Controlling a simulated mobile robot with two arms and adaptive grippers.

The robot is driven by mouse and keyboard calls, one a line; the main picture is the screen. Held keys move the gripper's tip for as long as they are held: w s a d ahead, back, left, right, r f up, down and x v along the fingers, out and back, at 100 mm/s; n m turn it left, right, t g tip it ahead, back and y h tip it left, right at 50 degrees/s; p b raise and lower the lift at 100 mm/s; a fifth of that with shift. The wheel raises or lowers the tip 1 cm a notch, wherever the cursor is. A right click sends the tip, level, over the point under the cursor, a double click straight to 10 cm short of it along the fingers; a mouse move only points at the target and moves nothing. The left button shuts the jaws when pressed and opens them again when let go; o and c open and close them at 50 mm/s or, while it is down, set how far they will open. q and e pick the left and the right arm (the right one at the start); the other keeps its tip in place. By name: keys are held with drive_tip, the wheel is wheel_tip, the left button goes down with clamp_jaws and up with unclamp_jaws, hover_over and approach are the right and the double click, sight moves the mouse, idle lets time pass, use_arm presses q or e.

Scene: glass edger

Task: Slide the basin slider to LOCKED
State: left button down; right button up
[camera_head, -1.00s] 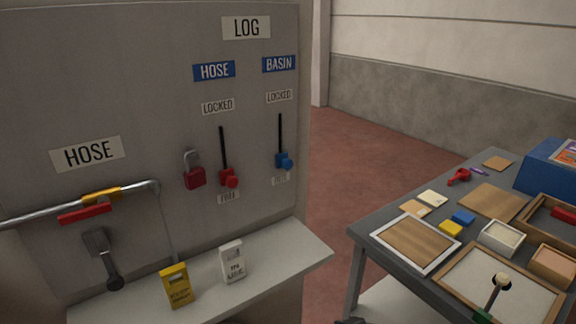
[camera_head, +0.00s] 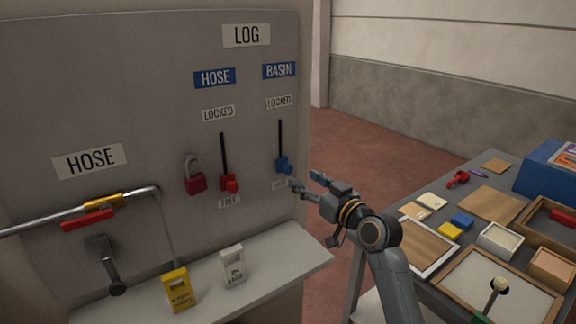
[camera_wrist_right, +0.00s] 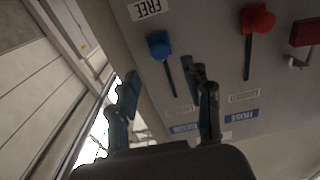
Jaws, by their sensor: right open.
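The basin slider has a blue knob (camera_head: 284,165) at the bottom of its dark vertical slot (camera_head: 280,138), beside the FREE label. The basin LOCKED label (camera_head: 279,102) is above the slot, under the blue BASIN sign (camera_head: 279,70). My right gripper (camera_head: 306,182) is open and empty, just right of and slightly below the knob, apart from it. In the right wrist view, which is turned over, the blue knob (camera_wrist_right: 159,45) lies beyond the gap between the open fingers (camera_wrist_right: 166,92). My left gripper is not in view.
The hose slider's red knob (camera_head: 230,184) and a red padlock (camera_head: 195,178) are left of the basin slider. A shelf (camera_head: 290,262) below holds a yellow tag block (camera_head: 178,290) and a white one (camera_head: 232,266). A cluttered table (camera_head: 352,290) stands at right.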

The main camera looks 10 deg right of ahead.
sight(289, 169)
drive_tip(key=p+x, duration=0.1)
drive_tip(key=x, duration=0.7)
drive_tip(key=shift+w+a, duration=0.1)
drive_tip(key=shift+w, duration=0.05)
drive_tip(key=shift+p, duration=0.3)
clamp_jaws()
